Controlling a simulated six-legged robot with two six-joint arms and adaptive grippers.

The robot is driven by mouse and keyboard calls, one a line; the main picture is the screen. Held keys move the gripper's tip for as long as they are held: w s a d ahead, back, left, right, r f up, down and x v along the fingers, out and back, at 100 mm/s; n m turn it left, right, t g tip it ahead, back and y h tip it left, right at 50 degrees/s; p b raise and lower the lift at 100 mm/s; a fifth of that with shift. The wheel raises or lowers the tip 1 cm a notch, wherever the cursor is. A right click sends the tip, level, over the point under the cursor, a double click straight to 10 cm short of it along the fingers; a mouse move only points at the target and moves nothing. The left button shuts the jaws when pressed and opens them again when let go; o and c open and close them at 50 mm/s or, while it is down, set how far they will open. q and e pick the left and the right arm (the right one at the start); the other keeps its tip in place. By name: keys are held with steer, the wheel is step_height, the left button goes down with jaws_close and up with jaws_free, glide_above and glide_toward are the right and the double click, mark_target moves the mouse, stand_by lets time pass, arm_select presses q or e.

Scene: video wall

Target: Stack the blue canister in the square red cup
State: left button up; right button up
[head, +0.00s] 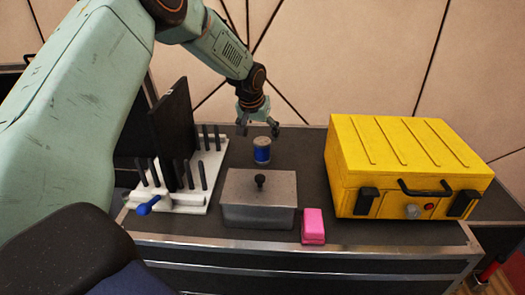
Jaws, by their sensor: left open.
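The blue canister (262,155), with a pale top, stands upright on the dark cabinet top (300,160), behind the grey lidded box. My left gripper (258,130) is open and empty. It points down close to the canister's top, with its fingers spread; I cannot tell whether they touch it. A pink-red squarish piece (313,228) sits at the front edge, right of the grey box. It may be the square red cup, but no opening shows clearly. My right gripper is not in view.
The grey box (240,213) with a dark knob stands in front of the canister. A white rack (210,165) with dark pegs and an upright black panel (172,130) is at left, a blue-handled tool (150,207) before it. A big yellow case (400,160) fills the right.

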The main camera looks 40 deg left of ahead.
mark_target(261, 141)
arm_select(q)
steer(key=shift+w+f, duration=0.15)
steer(key=shift+f, duration=0.3)
steer(key=b+x, duration=0.2)
steer(key=x, duration=0.3)
steer(key=shift+w+f+b, duration=0.1)
steer(key=shift+f+b, duration=0.2)
steer(key=shift+b, duration=0.1)
steer(key=shift+w+a+f, duration=0.2)
steer(key=shift+w+f, duration=0.1)
steer(key=shift+f, duration=0.25)
steer(key=shift+r, duration=0.1)
steer(key=shift+c, duration=0.9)
steer(key=c, duration=1.3)
step_height(261, 141, up, 10)
steer(key=p, duration=0.2)
steer(key=shift+p, duration=0.35)
steer(key=shift+c, duration=0.2)
